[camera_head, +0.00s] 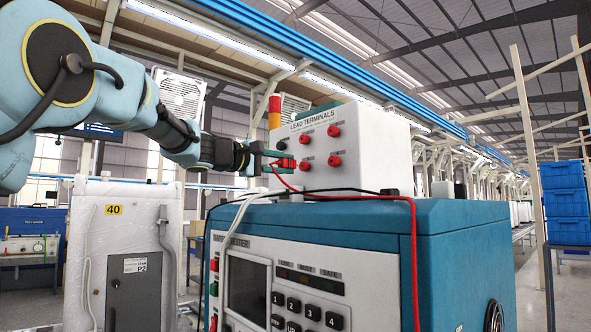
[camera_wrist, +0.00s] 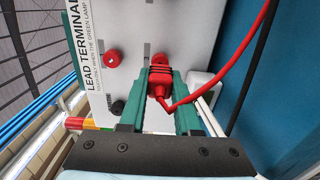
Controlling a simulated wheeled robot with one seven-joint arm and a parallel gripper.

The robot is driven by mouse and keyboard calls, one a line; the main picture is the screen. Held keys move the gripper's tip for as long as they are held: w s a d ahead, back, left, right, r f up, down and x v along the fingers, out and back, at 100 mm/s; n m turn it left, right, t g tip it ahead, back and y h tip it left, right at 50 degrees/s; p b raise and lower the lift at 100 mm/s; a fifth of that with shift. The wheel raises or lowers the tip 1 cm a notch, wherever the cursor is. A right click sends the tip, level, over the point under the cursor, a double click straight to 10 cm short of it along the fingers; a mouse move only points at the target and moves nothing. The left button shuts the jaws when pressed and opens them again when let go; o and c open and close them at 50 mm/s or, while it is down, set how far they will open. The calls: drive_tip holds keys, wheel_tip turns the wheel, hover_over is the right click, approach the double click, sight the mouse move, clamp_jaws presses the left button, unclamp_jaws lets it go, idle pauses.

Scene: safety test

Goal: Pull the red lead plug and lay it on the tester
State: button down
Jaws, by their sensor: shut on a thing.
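My gripper (camera_head: 274,161) is shut on the red lead plug, at the lower left of the white LEAD TERMINALS box (camera_head: 375,150). In the wrist view, the red plug (camera_wrist: 159,88) is between the two green fingers (camera_wrist: 160,95), its tip at a red terminal. I cannot tell whether it is fully seated. The red lead (camera_head: 413,250) runs from the plug across the top of the teal tester (camera_head: 470,225) and down its front. The tester's front has a dark screen, a keypad and a row of small lamps (camera_head: 307,281); which is lit is unclear.
Several other red terminals (camera_head: 334,131) and a black one (camera_head: 281,144) are close to my gripper. A red and yellow lamp tower (camera_head: 274,112) stands behind. Black and white cables cross the tester's top. Blue crates (camera_head: 565,204) stand at the right, a white cabinet (camera_head: 125,250) at the left.

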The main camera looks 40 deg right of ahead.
sight(280, 164)
drive_tip(key=shift+w+a+b, duration=0.1)
drive_tip(key=shift+a+b, duration=0.95)
drive_tip(key=shift+a, duration=0.55)
drive_tip(key=shift+a, duration=0.1)
